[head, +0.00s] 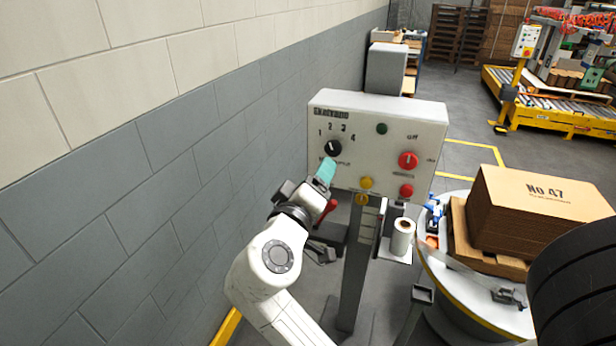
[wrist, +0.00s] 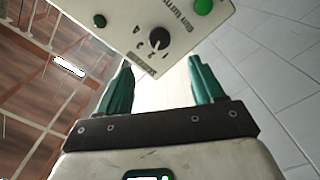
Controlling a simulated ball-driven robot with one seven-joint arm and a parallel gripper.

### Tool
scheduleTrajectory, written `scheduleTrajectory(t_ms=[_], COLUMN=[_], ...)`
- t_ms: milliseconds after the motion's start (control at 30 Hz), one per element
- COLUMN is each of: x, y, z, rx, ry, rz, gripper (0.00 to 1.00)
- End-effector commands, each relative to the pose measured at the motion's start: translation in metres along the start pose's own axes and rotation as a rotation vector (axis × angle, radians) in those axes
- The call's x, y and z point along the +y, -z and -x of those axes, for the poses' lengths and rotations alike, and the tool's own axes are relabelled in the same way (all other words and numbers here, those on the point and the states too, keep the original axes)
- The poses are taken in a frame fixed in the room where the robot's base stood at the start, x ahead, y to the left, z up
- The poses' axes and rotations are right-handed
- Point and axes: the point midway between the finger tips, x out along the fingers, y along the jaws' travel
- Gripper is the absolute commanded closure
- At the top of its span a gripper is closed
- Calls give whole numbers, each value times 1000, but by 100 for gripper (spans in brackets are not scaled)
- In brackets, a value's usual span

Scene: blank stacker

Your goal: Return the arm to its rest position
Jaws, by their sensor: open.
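My gripper (wrist: 160,90) is open and empty in the wrist view, its two teal fingers spread apart. In the head view my gripper (head: 327,170) is in front of the lower left part of a white control panel (head: 385,118). The panel has a black numbered dial (head: 333,148), which also shows in the wrist view (wrist: 159,38) beyond the fingers. The gap between the fingers and the panel is hard to judge. My white arm reaches up from the bottom of the head view.
A block wall (head: 120,180) runs close along the left. The panel's post (head: 357,270) stands beside my arm. Floor beyond the panel is open.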

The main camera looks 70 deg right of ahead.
Motion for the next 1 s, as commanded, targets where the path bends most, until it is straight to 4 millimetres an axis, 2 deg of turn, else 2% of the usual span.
scheduleTrajectory(t_ms=[333, 467, 567, 633, 767, 900, 1000], x=[0, -19, -51, -80, -132, -174, -192], y=[0, -16, -43, -68, -119, -175, -211], z=[0, 0, 4, 13, 44, 96, 138], rx=[0, -23, -65, -109, -204, -315, -389], ry=[0, 87, 241, 384, 667, 969, 1163], rz=[0, 4, 13, 30, 82, 164, 228], gripper=[33, 33, 33, 33, 33, 33, 33])
